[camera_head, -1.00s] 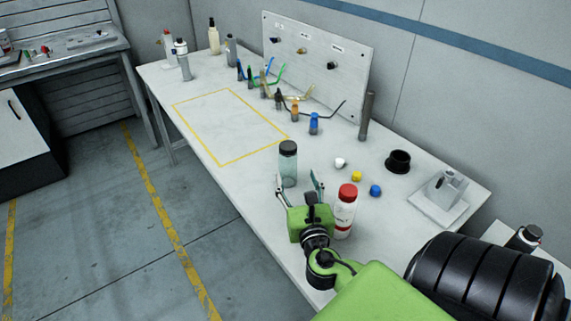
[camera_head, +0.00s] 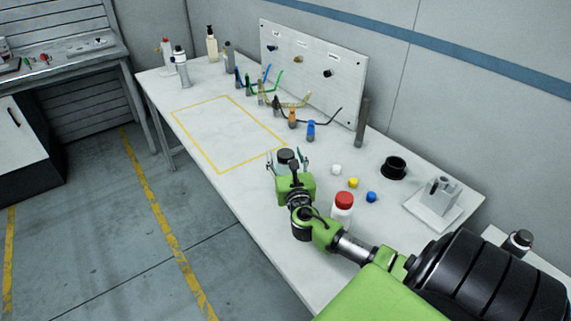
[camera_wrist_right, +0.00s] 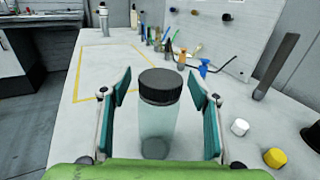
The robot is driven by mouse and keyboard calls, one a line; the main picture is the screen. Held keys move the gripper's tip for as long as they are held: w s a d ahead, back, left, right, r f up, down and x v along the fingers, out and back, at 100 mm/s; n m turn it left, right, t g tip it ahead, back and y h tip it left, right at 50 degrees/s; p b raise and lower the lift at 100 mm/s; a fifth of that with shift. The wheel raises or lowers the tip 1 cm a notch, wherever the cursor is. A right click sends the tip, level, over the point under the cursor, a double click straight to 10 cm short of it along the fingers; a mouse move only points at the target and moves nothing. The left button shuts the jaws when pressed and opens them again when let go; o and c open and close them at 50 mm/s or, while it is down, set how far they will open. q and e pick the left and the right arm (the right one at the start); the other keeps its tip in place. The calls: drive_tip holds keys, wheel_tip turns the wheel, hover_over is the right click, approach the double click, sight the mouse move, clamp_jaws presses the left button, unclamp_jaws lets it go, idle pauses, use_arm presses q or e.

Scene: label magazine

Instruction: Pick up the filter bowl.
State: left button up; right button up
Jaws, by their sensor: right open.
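The filter bowl (camera_wrist_right: 157,125) is a clear, pale green-tinted cylinder with a black ribbed cap. It stands upright on the white table. In the head view its dark cap (camera_head: 286,155) shows, and my gripper hides most of its body. My right gripper (camera_head: 288,162) is open, with one finger on each side of the bowl. In the right wrist view the teal finger pads of the right gripper (camera_wrist_right: 162,103) stand apart from the bowl, with a gap on both sides. My left gripper is not in view.
A white bottle with a red cap (camera_head: 342,207) stands close beside my right arm. White (camera_head: 336,169), yellow (camera_head: 353,182) and blue (camera_head: 371,197) caps lie to the right, near a black ring (camera_head: 394,167). The yellow-outlined area (camera_head: 222,135) is clear.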

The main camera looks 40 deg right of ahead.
drive_tip(key=shift+w+d, duration=0.15)
drive_tip(key=shift+w, duration=0.05)
clamp_jaws()
drive_tip(key=shift+r, duration=0.2)
